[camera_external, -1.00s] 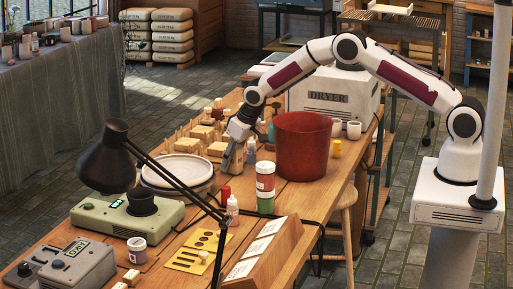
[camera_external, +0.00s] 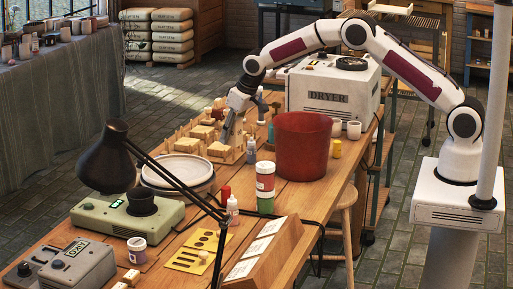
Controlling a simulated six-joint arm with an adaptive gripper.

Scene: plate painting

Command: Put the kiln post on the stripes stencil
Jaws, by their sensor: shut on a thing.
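My gripper (camera_external: 227,136) points down over the wooden rack area on the far half of the bench. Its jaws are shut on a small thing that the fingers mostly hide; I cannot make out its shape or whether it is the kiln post. A yellow stencil sheet with dark cut-outs (camera_external: 184,262) lies flat at the near end of the bench, well apart from my gripper. I take it for the stripes stencil.
A black lamp (camera_external: 105,160) arches over the near bench. A slanted card holder (camera_external: 262,255) lies right of the sheet.

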